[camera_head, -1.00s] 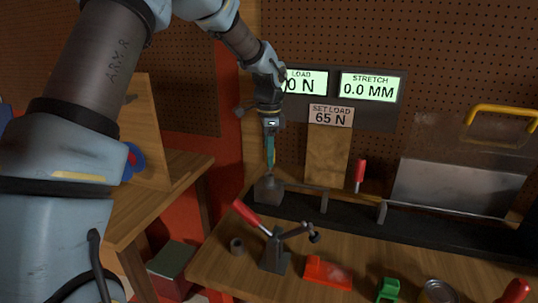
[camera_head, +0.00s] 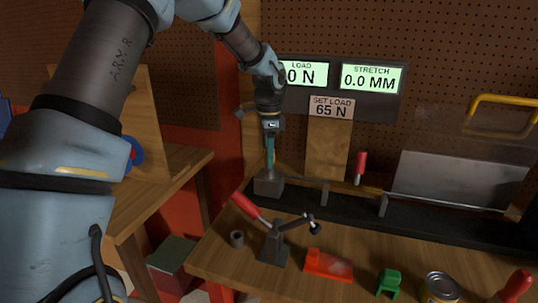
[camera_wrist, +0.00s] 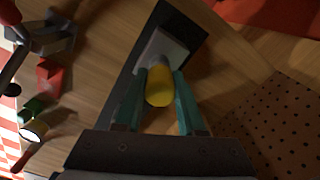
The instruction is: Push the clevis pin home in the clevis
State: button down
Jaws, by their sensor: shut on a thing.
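The clevis is a grey block (camera_head: 268,186) at the left end of the black bench rail; it also shows in the wrist view (camera_wrist: 172,48). My gripper (camera_head: 270,162) points straight down just above this block. In the wrist view, the teal fingers of my gripper (camera_wrist: 160,82) are shut on the yellow-headed clevis pin (camera_wrist: 158,88). The pin stands over the block between the fingers. Its lower end and the hole are hidden, so I cannot tell how deep it sits.
A red-handled toggle clamp (camera_head: 273,240) stands in front of the block, beside a small dark ring (camera_head: 237,239). A red part (camera_head: 328,266), a green part (camera_head: 389,283) and a can (camera_head: 441,288) lie along the front. Displays read 0 N and 0.0 MM.

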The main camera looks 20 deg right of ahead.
jog(key=shift+f, duration=0.55)
jog(key=shift+c, duration=2.1)
grip_release()
jog(key=shift+r, duration=0.1)
notch_tip(320, 180, up, 11)
jog(key=b, duration=0.3)
jog(key=a+f+n, duration=0.3)
jog(key=a+n, duration=0.1)
jog(key=a, duration=0.5)
jog(key=a+f+n, duration=0.2)
jog(key=a+n, duration=0.3)
jog(key=a, duration=0.5)
jog(key=s+a+f+n, duration=0.3)
jog(key=s+a+n, duration=0.2)
jog(key=a, duration=0.3)
jog(key=s+a+f+n+t, duration=0.1)
jog(key=s+a+f+n, duration=0.2)
jog(key=s+a+n, duration=0.3)
jog(key=a, duration=0.3)
jog(key=shift+a+t, duration=0.3)
